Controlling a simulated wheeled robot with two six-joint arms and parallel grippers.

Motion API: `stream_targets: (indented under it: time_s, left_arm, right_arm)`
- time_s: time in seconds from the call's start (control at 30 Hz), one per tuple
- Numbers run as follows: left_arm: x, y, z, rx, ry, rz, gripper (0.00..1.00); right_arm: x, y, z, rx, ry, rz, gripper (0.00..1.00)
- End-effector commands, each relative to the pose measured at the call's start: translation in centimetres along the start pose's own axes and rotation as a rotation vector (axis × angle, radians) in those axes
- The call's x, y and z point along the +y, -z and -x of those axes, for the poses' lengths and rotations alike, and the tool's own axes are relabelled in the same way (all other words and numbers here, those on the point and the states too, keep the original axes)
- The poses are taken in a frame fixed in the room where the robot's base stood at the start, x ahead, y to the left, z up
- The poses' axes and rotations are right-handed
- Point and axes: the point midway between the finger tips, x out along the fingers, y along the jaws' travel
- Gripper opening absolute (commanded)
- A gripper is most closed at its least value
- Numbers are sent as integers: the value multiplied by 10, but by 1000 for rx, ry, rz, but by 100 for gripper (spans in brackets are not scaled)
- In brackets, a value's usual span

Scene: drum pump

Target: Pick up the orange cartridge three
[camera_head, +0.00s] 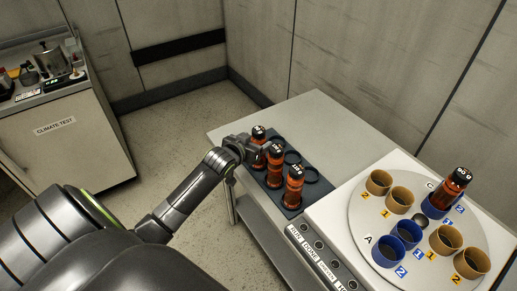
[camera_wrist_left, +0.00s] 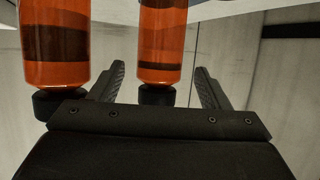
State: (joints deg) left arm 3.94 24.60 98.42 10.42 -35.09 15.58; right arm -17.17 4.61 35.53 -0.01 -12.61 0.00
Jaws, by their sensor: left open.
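Three orange cartridges with dark, labelled caps stand in a row in a dark rack (camera_head: 268,181): a far one (camera_head: 258,139), a middle one (camera_head: 274,160) and a near one (camera_head: 294,190). The labels are too small to tell which is three. My left gripper (camera_head: 258,149) is at the row's left side, by the far and middle cartridges. In the left wrist view its open fingers (camera_wrist_left: 160,76) have one orange cartridge (camera_wrist_left: 160,35) between or just beyond them. Another cartridge (camera_wrist_left: 55,45) stands outside the left finger. My right gripper is not in view.
The rack has empty round holders beside the row. To the right, a white round turntable (camera_head: 375,219) carries tan and blue cups, one holding another orange cartridge (camera_head: 455,187). A labelled control panel (camera_head: 318,257) runs along the front. The grey table (camera_head: 315,118) is bare behind the rack.

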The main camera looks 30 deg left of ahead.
Motion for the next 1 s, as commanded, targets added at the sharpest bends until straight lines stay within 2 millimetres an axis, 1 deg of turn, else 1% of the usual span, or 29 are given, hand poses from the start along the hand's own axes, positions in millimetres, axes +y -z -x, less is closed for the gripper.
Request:
stream_targets:
  time_s: [0.2,0.33,0.47,0.67,0.7,1.0]
  left_arm:
    - [1,4,-27,-1,1,2,70]
    - [1,3,-39,-1,0,1,70]
    - [1,2,-44,-1,0,1,70]
    - [1,2,-44,0,0,1,70]
    - [1,2,-44,0,0,1,69]
    - [1,2,-44,0,0,0,30]
  right_arm:
    - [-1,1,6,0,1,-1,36]
    - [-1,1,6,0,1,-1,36]
    - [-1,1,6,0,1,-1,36]
    - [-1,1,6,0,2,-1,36]
    - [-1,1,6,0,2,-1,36]
    - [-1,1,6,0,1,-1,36]
